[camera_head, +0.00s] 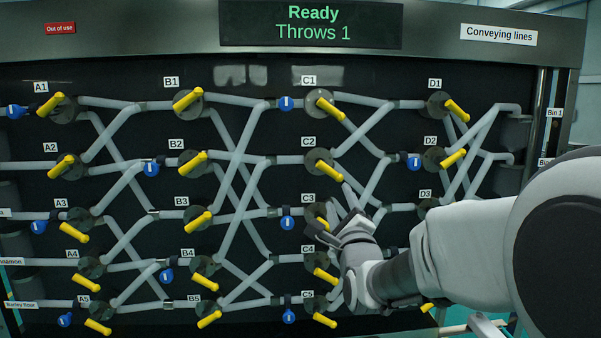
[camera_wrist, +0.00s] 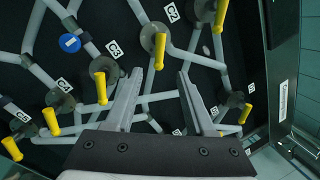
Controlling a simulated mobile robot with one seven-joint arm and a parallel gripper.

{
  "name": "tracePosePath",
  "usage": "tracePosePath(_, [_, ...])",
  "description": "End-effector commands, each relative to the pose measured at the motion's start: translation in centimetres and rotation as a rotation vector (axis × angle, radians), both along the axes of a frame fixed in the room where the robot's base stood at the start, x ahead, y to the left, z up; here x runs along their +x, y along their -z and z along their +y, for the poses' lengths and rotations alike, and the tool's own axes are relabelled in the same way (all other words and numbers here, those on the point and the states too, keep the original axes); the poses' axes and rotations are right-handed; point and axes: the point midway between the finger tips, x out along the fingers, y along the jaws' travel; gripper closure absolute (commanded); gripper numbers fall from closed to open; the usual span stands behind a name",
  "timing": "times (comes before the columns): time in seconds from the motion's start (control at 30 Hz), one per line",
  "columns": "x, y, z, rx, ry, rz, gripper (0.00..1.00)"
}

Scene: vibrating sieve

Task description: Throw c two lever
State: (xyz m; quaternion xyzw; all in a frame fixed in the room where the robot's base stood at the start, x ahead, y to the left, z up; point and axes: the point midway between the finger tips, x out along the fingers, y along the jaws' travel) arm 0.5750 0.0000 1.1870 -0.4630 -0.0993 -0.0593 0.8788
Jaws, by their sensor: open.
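The C2 lever (camera_head: 325,169) has a yellow handle on a dark round hub, slanting down to the right, under its C2 label (camera_head: 308,141). In the wrist view the C2 handle (camera_wrist: 160,50) hangs with its free end between my fingertips in the picture. My gripper (camera_head: 330,207) is open and empty, just below the C2 handle in the head view and partly over the C3 lever (camera_head: 321,220). My gripper also shows in the wrist view (camera_wrist: 160,70), its fingers apart on either side of the handle's end. I cannot tell any contact.
The C1 lever (camera_head: 328,106) is above, and the C4 lever (camera_head: 325,275) below. Grey pipes (camera_head: 374,187) cross the dark board around the levers. The display (camera_head: 312,24) reads "Ready, Throws 1". My arm covers the lower right.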

Motion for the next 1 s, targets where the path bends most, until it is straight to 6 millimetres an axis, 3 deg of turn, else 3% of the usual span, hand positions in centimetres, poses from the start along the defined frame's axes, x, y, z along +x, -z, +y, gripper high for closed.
tracePosePath(0.6, [10.5, -2.4, -0.1, 0.001, -0.001, 0.001, 0.45])
tracePosePath(0.8, [12.8, -3.0, -0.2, 0.0, 0.0, 0.001, 0.45])
tracePosePath(1.0, [13.7, -3.2, -0.2, -0.002, 0.0, 0.001, 0.45])
